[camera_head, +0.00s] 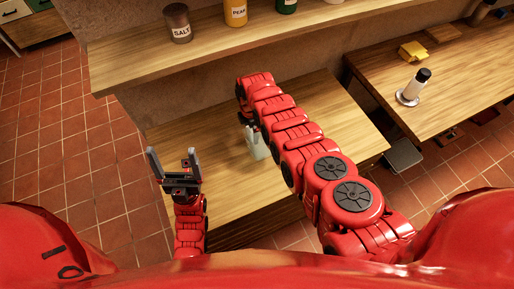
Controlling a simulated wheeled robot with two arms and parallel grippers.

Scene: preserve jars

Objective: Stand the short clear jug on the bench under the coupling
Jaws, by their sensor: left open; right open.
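A pale clear vessel (258,152), likely the short clear jug, stands on the wooden bench (190,142), partly hidden by my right arm. My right gripper (250,124) is at the vessel's upper left, mostly covered by its own arm. It is open, and I cannot tell whether it touches the vessel. My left gripper (172,158) is open and empty, fingers pointing up, near the bench's left edge. I cannot make out the coupling in this view.
A raised shelf behind the bench holds a salt jar (178,23), a yellow jar (236,12) and a green jar (286,5). The bench's left part is clear.

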